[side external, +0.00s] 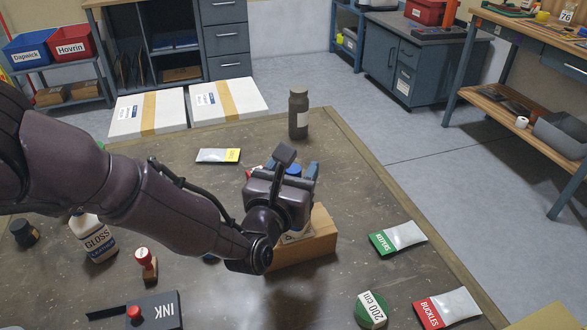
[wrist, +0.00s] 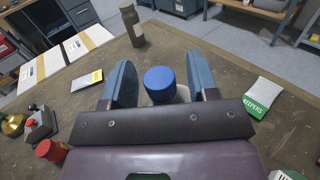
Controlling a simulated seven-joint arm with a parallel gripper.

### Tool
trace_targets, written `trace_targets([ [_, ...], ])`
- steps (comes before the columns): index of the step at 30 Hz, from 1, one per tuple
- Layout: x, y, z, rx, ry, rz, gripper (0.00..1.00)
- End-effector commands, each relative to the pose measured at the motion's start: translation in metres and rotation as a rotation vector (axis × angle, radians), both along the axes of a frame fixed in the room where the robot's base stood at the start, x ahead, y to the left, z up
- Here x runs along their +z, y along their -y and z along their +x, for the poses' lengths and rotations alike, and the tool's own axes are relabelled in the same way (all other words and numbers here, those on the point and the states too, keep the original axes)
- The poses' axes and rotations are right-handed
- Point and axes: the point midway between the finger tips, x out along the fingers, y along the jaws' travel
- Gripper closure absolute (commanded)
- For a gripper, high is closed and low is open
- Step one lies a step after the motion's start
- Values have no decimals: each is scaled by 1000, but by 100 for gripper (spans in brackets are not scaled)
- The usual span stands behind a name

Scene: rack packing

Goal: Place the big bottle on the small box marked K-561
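A bottle with a blue cap (wrist: 160,83) and a pale body is between the blue fingers of my gripper (wrist: 160,92); most of its body is hidden. In the side view my gripper (side external: 290,172) is over the far side of a brown box (side external: 312,240). The arm hides part of this box, and I can read no K-561 mark. Whether the fingers press on the bottle, I cannot tell. A dark grey bottle (side external: 298,115) stands upright at the far table edge. A white GLOSS bottle (side external: 94,242) is at the left, its top hidden by my arm.
Two white boxes (side external: 148,112) are beyond the far edge. The table's far right is clear.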

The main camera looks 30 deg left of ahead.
Motion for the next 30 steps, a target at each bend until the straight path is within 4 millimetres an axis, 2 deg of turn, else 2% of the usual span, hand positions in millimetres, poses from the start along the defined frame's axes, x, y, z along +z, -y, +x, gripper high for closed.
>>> trace_targets([
  [4,4,0,-1,0,0,0,46],
  [7,3,3,-14,-3,-3,0,46],
  [15,3,10,-71,-4,-2,2,46],
  [21,3,14,-105,-3,-1,0,46],
  [25,3,15,-116,-2,-1,0,46],
  [30,2,15,-120,0,0,0,46],
])
